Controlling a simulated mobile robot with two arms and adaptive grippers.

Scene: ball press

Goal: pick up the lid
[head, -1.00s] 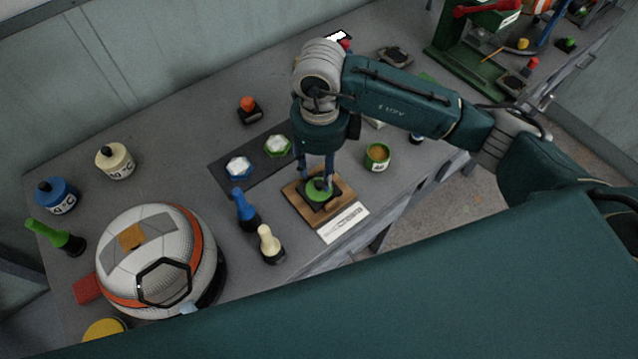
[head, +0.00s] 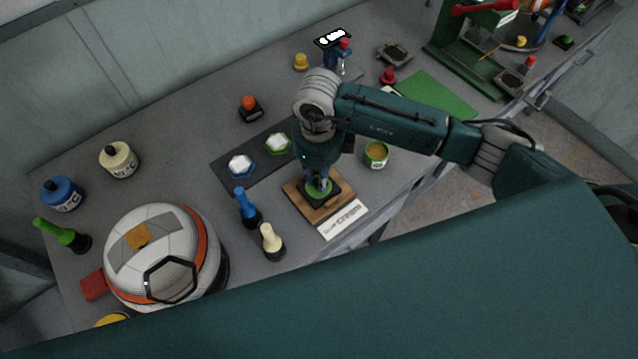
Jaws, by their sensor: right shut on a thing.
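An open green jar (head: 376,158) with orange-yellow contents stands to the right of the board. My left gripper is not in view.
A white label card (head: 343,220) lies at the board's front edge. Blue (head: 248,210) and cream (head: 271,241) handled stamps stand to the left. A dark mat (head: 234,180) with white hexagonal pieces lies behind. A large white ball (head: 150,235) sits at front left.

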